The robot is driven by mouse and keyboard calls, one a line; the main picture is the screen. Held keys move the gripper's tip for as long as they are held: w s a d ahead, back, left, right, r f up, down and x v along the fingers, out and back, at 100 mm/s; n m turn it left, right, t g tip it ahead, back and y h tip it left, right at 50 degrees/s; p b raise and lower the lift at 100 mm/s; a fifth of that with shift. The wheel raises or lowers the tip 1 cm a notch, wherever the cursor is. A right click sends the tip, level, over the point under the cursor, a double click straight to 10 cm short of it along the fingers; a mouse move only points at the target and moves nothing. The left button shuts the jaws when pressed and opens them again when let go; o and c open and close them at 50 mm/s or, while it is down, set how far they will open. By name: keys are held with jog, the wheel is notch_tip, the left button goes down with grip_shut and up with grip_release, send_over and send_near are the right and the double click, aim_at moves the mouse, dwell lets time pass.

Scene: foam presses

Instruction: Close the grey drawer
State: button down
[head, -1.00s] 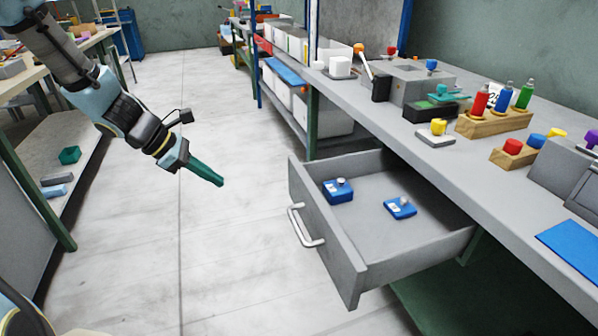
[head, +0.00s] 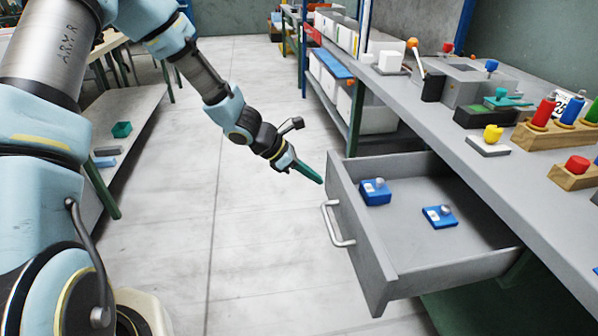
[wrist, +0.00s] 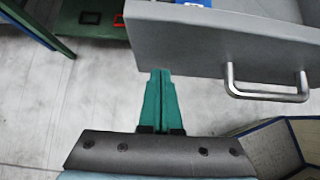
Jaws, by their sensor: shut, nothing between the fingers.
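The grey drawer (head: 362,242) stands pulled out from under the workbench. Its silver handle (head: 336,224) is on its front, and it also shows in the wrist view (wrist: 266,86). My gripper (head: 320,181) is shut and empty, with green fingers. In the head view its tips are just left of the drawer front's far end, above the handle. In the wrist view the fingers (wrist: 161,75) point at the lower edge of the drawer front, left of the handle. I cannot tell whether they touch it.
Two blue objects, one (head: 375,192) and another (head: 440,216), lie in the drawer. The grey workbench top (head: 440,105) above holds several blocks and fixtures. White bins (head: 338,80) stand on a shelf behind. The floor (head: 265,250) left of the drawer is clear.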

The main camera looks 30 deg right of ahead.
jog(key=shift+s+d, duration=0.2)
jog(key=shift+d, duration=0.3)
jog(key=shift+d, duration=0.1)
